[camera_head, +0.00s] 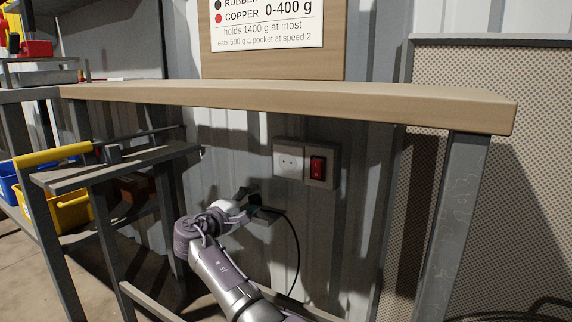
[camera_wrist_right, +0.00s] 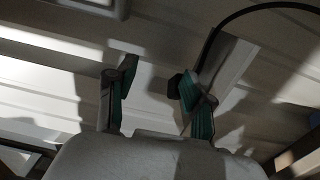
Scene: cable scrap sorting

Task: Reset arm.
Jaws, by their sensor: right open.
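My right arm reaches up from the bottom of the head view, beneath the table top. Its right gripper (camera_head: 250,200) is in front of the corrugated wall, below the socket. In the right wrist view the gripper (camera_wrist_right: 155,82) has its two fingers apart, with bare wall between them. A black cable (camera_head: 297,245) hangs in a loop beside the gripper. In the wrist view the cable (camera_wrist_right: 232,18) runs down close to the right-hand finger; whether it touches is unclear, and its end is partly hidden. My left gripper is not in view.
The wooden table top (camera_head: 300,97) is above my arm, with a metal leg (camera_head: 450,225) at right. A white socket (camera_head: 289,160) and red switch (camera_head: 317,168) are on the wall. A grey shelf (camera_head: 115,167) and yellow bin (camera_head: 72,212) are at left.

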